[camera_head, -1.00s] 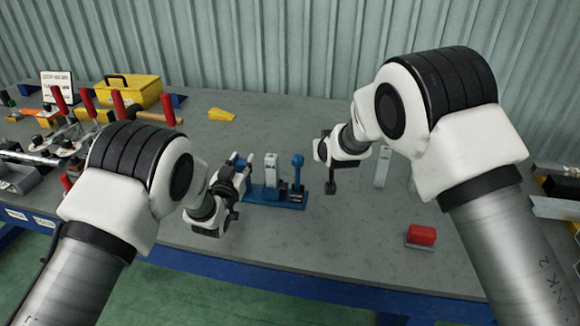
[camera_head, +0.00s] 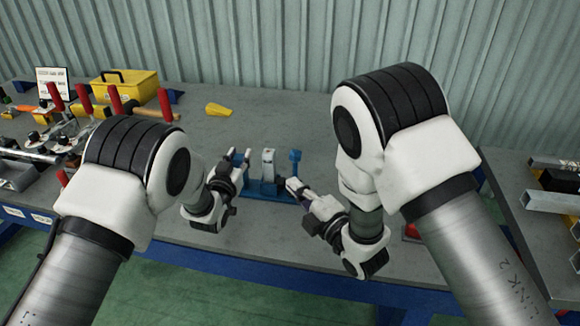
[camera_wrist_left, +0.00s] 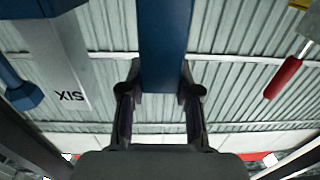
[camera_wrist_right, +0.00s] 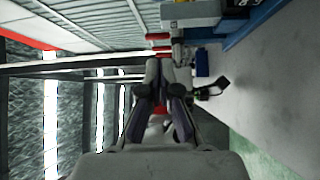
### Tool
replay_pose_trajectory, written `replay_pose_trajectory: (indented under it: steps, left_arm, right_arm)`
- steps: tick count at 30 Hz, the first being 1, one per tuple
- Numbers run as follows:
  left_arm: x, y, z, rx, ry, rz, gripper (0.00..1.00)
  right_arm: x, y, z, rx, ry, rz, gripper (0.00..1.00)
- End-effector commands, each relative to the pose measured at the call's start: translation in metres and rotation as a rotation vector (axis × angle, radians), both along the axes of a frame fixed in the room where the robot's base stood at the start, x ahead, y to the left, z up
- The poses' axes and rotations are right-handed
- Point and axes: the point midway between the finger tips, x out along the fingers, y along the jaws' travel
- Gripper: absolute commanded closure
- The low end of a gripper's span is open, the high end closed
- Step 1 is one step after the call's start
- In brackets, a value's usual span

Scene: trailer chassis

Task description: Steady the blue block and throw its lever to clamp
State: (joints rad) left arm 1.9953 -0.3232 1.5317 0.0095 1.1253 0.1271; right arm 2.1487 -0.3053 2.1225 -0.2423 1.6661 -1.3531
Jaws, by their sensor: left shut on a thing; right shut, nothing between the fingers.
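The blue block (camera_head: 264,188) sits on the grey bench, with a blue upright post at its left end and a pale grey piece (camera_head: 268,165) standing in it. That piece also shows in the left wrist view (camera_wrist_left: 68,85), marked "SIX". The lever (camera_head: 295,160), blue with a wide head, stands upright at the block's right end. My left gripper (camera_head: 240,162) is shut on the blue post (camera_wrist_left: 164,40), which passes between its fingers. My right gripper (camera_head: 292,186) is shut and empty, its fingertips close to the block's front right, below the lever. Contact there cannot be told.
A yellow toolbox (camera_head: 125,88), a yellow wedge (camera_head: 218,109) and red-handled clamps (camera_head: 85,98) stand at the back left. A red item (camera_head: 411,231) is partly hidden behind my right arm. Metal channels (camera_head: 552,190) lie at far right. The bench behind the block is clear.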

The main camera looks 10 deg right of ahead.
Motion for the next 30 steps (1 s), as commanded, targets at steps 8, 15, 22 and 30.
replay_pose_trajectory:
  steps: [8, 15, 22, 30]
  left_arm:
    - [0.000, 0.000, 0.000, 0.000, 0.000, 0.000, 1.00]
    - [0.000, 0.000, 0.000, 0.000, 0.000, 0.000, 1.00]
    - [0.000, 0.000, 0.000, 0.000, 0.000, 0.000, 1.00]
    - [0.000, 0.000, 0.000, 0.000, 0.000, 0.000, 1.00]
  right_arm:
    - [0.037, 0.021, 0.003, 0.001, -0.004, 0.002, 1.00]
    - [0.083, 0.047, 0.006, 0.002, -0.002, 0.001, 1.00]
    - [0.092, 0.014, 0.004, 0.001, 0.000, -0.005, 1.00]
    - [0.093, 0.008, 0.003, -0.001, 0.000, -0.002, 1.00]
